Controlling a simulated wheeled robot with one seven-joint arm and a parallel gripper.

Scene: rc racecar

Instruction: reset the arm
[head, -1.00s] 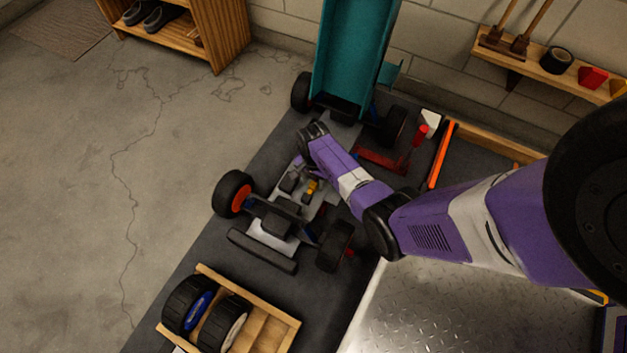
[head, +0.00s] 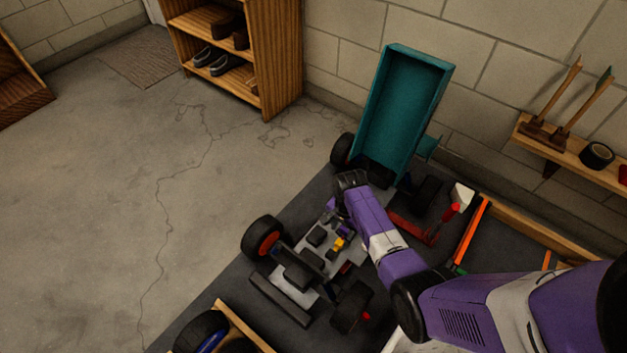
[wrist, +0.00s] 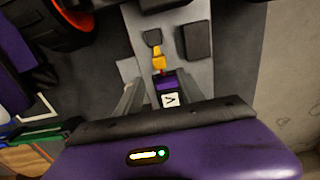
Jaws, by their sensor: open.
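My purple arm reaches over the RC car chassis (head: 283,262) in the head view. The gripper at its end is mostly hidden behind the wrist there. In the wrist view my gripper (wrist: 164,82) is open, with a grey finger to either side of a purple block with a white label (wrist: 167,92). The block lies in line with a yellow connector (wrist: 159,62) on the grey chassis plate. I cannot tell whether the fingers touch the block.
A teal car body (head: 398,110) stands tilted behind the chassis. A red tool (head: 415,227) and an orange bar (head: 471,236) lie right of the arm. A wooden tray (head: 240,325) with wheels is at the front. A wall shelf (head: 570,143) is at right. The floor at left is clear.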

